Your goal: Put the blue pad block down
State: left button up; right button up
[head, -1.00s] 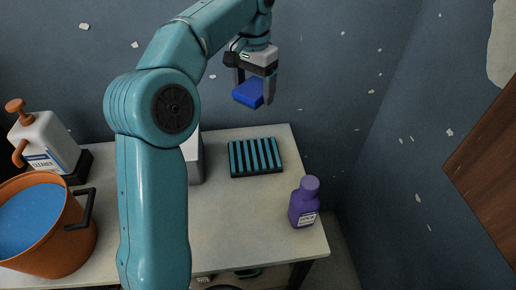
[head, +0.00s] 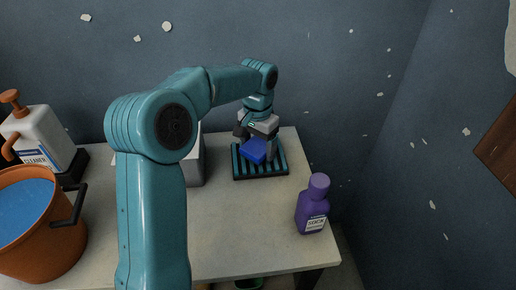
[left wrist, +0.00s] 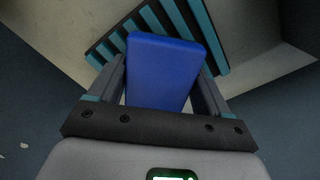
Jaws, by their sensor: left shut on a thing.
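The blue pad block (head: 253,150) is between the fingers of my left gripper (head: 256,148), which is shut on it. It also fills the middle of the left wrist view (left wrist: 163,72). In the head view the block is over the black and teal striped mat (head: 273,173), slightly tilted. In the left wrist view the mat (left wrist: 205,30) shows beyond the block. I cannot tell whether the block touches the mat. My right gripper is not in view.
A purple bottle (head: 312,205) stands to the right of the mat near the table edge. A grey box (head: 190,160) stands left of the mat, partly behind my arm. An orange bucket of blue liquid (head: 35,235) and a white cleaner jug (head: 42,135) are at the left. The table's front middle (head: 235,225) is clear.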

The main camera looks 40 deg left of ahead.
aim_at(258, 145)
pick_arm(q)
jog(key=shift+w+f, duration=0.1)
jog(key=shift+f, duration=0.25)
jog(key=shift+r, duration=0.1)
jog(key=o, duration=1.1)
notch_tip(258, 145, up, 12)
jog(key=p, duration=0.3)
